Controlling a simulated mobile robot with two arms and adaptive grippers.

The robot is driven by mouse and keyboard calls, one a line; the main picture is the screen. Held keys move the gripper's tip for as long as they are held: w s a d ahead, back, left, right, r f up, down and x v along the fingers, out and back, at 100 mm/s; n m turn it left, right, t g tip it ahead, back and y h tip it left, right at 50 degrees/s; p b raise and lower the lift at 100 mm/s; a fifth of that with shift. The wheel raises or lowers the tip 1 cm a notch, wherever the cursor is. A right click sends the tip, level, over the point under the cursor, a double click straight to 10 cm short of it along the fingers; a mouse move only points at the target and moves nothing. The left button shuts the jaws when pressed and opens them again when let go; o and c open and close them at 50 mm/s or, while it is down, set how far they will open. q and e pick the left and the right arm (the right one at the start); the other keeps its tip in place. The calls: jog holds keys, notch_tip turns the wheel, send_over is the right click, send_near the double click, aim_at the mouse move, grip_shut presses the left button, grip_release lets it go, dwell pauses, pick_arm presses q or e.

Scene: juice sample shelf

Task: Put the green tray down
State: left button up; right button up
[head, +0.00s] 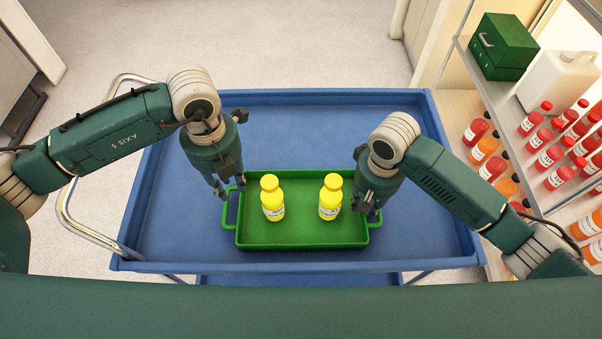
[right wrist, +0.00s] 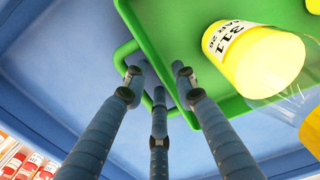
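The green tray (head: 300,238) sits over the blue cart top, its long side across the head view, and looks level. Two yellow-capped bottles stand upright in it, a left one (head: 272,200) and a right one (head: 330,198). My left gripper (head: 230,191) is over the tray's left handle (head: 226,214), its fingers spread apart. My right gripper (head: 367,210) is at the right end. In the right wrist view its fingers (right wrist: 158,80) are apart around the right handle (right wrist: 124,58). Whether they touch it is hidden.
The blue cart top (head: 300,120) has free room behind and beside the tray, bounded by a raised rim. A shelf on the right holds several red and orange bottles, a green box (head: 503,47) and a white canister (head: 556,82). A metal cart handle (head: 66,215) is at left.

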notch_tip(320, 180, up, 10)
jog(key=shift+r, duration=0.25)
dwell(0.6)
